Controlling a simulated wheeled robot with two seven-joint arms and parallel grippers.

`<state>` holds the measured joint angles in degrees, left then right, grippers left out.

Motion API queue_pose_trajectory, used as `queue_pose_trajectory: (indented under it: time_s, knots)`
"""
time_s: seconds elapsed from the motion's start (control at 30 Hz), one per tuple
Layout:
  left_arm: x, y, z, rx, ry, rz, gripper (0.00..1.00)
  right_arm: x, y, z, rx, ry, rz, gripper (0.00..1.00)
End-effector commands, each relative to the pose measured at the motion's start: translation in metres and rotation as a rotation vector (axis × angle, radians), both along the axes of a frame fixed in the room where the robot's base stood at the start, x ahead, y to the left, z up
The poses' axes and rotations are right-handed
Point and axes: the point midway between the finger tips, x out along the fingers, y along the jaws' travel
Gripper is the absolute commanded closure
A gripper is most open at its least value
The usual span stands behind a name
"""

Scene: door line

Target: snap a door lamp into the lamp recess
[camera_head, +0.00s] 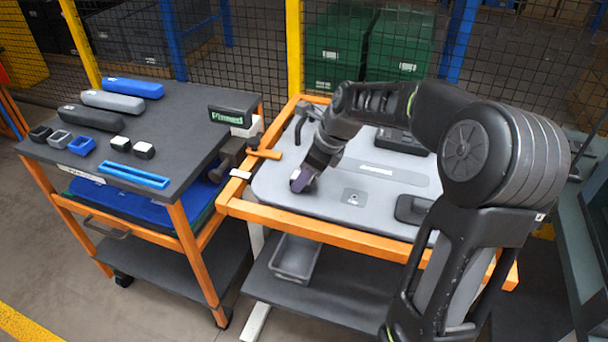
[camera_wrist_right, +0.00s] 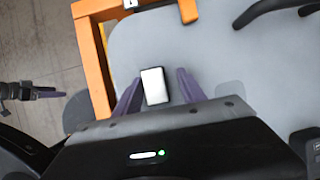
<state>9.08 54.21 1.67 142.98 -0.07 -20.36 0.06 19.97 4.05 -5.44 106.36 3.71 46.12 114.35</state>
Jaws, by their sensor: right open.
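My right gripper (camera_head: 302,182) reaches down over the front left part of the grey door panel (camera_head: 285,192). In the right wrist view its two purple fingers (camera_wrist_right: 158,92) stand apart. A small door lamp with a white face (camera_wrist_right: 155,86) lies between them, with a gap visible beside the right finger. I cannot tell whether the lamp sits in its recess or only on the panel. The recess itself is hidden. Two more dark lamps with white tops, one here (camera_head: 120,143) and one here (camera_head: 144,151), stand on the left cart.
The left cart's dark top (camera_head: 190,110) also holds handles, small bezels and a blue tray (camera_head: 133,175). An orange frame (camera_head: 320,222) surrounds the panel. A grey bin (camera_head: 295,258) sits on the shelf below.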

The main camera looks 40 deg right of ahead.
Motion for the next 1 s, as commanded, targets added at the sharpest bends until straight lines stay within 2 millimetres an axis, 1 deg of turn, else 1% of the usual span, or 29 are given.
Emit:
queue_pose_trajectory:
  time_s: [0.03, 0.17, 0.27, 0.37, 0.47, 0.73, 0.8, 0.9, 1.0]
  knots:
    - [0.0, 0.0, -0.006, 0.0, 0.0, 0.0, 0.24, -0.017, 0.009, -0.04, 0.021, 0.079, 0.014, 0.42]
    - [0.0, 0.0, -0.007, 0.0, 0.0, 0.0, 0.24, -0.018, 0.008, -0.038, 0.02, 0.077, 0.015, 0.42]
    - [0.0, 0.0, -0.007, 0.0, 0.0, 0.0, 0.24, -0.019, 0.007, -0.032, 0.019, 0.073, 0.014, 0.42]
    - [0.0, 0.0, -0.007, 0.0, 0.0, 0.0, 0.24, -0.023, 0.006, -0.019, 0.016, 0.065, 0.014, 0.42]
    - [0.0, 0.0, -0.008, 0.0, 0.0, 0.0, 0.24, -0.027, 0.003, -0.002, 0.013, 0.054, 0.012, 0.42]
    - [0.0, 0.0, -0.007, 0.0, 0.0, 0.0, 0.24, -0.038, -0.006, 0.054, -0.001, 0.006, 0.002, 0.42]
    - [0.0, 0.0, -0.006, 0.0, 0.0, 0.0, 0.24, -0.04, -0.007, 0.064, -0.004, 0.0, 0.002, 0.42]
    - [0.0, 0.0, -0.006, 0.0, 0.0, 0.0, 0.24, -0.042, -0.008, 0.074, -0.006, -0.007, 0.0, 0.42]
    - [0.0, 0.0, -0.006, 0.0, 0.0, 0.0, 0.24, -0.042, -0.008, 0.077, -0.005, -0.01, 0.0, 0.42]
